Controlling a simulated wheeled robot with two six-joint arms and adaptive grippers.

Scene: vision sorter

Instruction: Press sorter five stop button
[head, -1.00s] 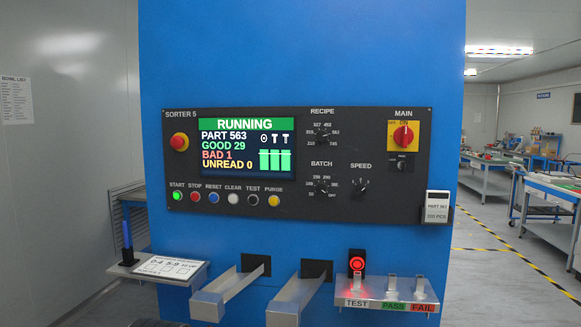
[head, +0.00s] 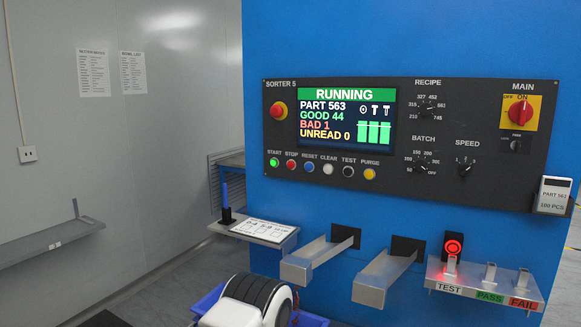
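The Sorter 5 panel (head: 385,184) is mounted on the blue machine. Its red stop button (head: 291,164) sits in the lower button row, under the STOP label, between the lit green start button (head: 274,162) and the blue reset button (head: 309,167). The screen (head: 346,118) reads RUNNING, part 563, good 44, bad 1, unread 0. A white and black ribbed part, which looks like one of my arm links, shows at the bottom, below and apart from the panel. Neither gripper's fingers are in view.
A small shelf (head: 279,241) with a card and two metal chutes (head: 318,262) jut out below the panel. A test stand (head: 480,287) glows red at right. A blue bin (head: 207,302) is partly hidden at the bottom.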

